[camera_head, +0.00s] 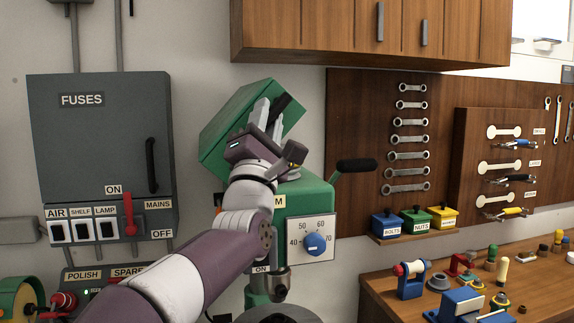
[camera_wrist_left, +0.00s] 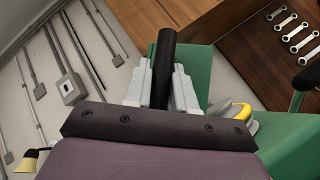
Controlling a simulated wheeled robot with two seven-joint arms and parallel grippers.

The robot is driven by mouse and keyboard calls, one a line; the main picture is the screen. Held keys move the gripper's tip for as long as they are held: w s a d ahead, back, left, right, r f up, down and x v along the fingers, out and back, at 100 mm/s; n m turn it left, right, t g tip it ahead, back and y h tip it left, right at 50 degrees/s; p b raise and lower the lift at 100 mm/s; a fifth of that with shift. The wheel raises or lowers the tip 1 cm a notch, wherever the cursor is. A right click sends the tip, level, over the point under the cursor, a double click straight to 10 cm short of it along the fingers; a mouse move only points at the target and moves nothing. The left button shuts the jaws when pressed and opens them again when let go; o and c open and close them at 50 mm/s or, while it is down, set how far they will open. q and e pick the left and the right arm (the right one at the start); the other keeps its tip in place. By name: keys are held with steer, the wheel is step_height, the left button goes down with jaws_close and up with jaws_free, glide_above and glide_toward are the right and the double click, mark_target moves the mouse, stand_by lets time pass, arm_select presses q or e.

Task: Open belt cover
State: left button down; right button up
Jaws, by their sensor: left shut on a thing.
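The green belt cover (camera_head: 232,110) sits at the top of the green drill press (camera_head: 307,200) and is tilted up in the head view. My left gripper (camera_head: 269,118) is shut on the cover's black handle (camera_head: 283,101). In the left wrist view the dark handle (camera_wrist_left: 164,62) stands between the two grey fingers, with the green cover (camera_wrist_left: 196,72) behind it. My left arm hides part of the press and the lower part of the cover. A yellow and grey part (camera_wrist_left: 238,113) shows beside the fingers in the wrist view. My right gripper is not in view.
A grey fuse box (camera_head: 100,130) with switches hangs left of the press. A wooden cabinet (camera_head: 340,35) overhangs at upper right. A black-knobbed lever (camera_head: 357,166) sticks out right of the press. The wooden workbench (camera_head: 385,290) at lower right carries several small items.

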arm_select(q)
steer(key=a+n+y+b, duration=0.1)
steer(key=n+y, duration=0.1)
steer(key=s+a+n+y+b, duration=0.1)
steer(key=n+y, duration=0.1)
steer(key=n, duration=0.1)
steer(key=a+n+y+b, duration=0.1)
steer(key=n+y+b, duration=0.1)
steer(key=y, duration=0.1)
steer(key=shift+s+a+r+t, duration=0.15)
steer(key=shift+a+t, duration=0.25)
steer(key=shift+s+a+r+n+g+y+b, duration=0.15)
steer(key=shift+a+n+y+b, duration=0.25)
steer(key=shift+n+y, duration=0.6)
steer(key=shift+s+a+f+n+g+y+b, duration=0.1)
steer(key=shift+a+n+g+y+b, duration=0.25)
steer(key=shift+n+y, duration=0.6)
steer(key=shift+s+a+r+n+g+y+b, duration=0.1)
steer(key=shift+a+n+y+b, duration=0.15)
steer(key=shift+a+n+y, duration=0.5)
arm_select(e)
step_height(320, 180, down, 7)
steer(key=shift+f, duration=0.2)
arm_select(q)
steer(key=shift+d+n, duration=0.15)
steer(key=shift+n, duration=0.25)
